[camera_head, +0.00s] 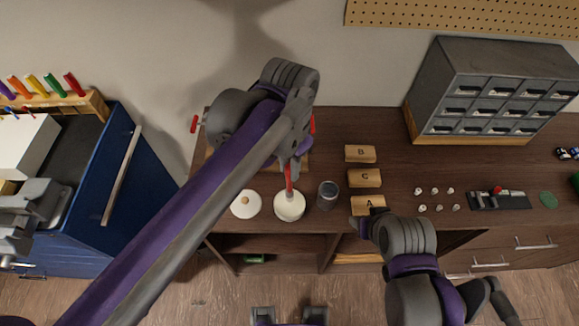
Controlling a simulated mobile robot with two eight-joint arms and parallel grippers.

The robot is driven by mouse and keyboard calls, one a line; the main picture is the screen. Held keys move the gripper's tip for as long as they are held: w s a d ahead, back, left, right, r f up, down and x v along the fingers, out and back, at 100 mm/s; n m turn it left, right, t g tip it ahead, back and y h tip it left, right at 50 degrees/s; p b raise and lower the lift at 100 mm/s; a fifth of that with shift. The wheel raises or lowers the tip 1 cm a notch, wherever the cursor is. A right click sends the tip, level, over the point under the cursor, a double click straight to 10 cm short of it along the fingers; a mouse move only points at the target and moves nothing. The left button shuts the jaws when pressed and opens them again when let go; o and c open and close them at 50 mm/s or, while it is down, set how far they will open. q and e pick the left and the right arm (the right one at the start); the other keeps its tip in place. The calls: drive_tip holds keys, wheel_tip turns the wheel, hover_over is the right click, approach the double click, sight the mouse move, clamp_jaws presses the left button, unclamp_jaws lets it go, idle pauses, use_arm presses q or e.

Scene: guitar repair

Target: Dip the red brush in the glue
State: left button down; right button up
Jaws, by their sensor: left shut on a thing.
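The red brush (289,180) stands about upright, its lower end over or in the round white pot (289,210), which I take to be the glue. I cannot tell how deep the tip is or see the glue clearly. My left gripper (290,163) is shut on the brush above the pot; my arm hides part of the gripper and the bench behind it. The white lid (246,204) with a tan knob lies left of the pot. My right gripper (361,226) is low at the bench's front edge, near block A; its jaws are not clear.
A dark grey cup (327,195) stands close right of the pot. Wooden blocks B (360,153), C (364,178) and A (368,204) lie farther right. A grey drawer cabinet (495,90) stands at the back right. Small white knobs (437,200) lie on the right.

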use_arm(q)
drive_tip(key=shift+w+r+p, duration=0.1)
drive_tip(key=shift+r+p, duration=0.95)
drive_tip(key=shift+r, duration=1.2)
use_arm(e)
drive_tip(key=r, duration=0.1)
drive_tip(key=w+r, duration=0.1)
drive_tip(key=r, duration=0.1)
drive_tip(key=shift+w+r, duration=0.25)
drive_tip(key=shift+w, duration=0.15)
use_arm(q)
drive_tip(key=shift+f, duration=0.1)
use_arm(e)
drive_tip(key=shift+s, duration=0.15)
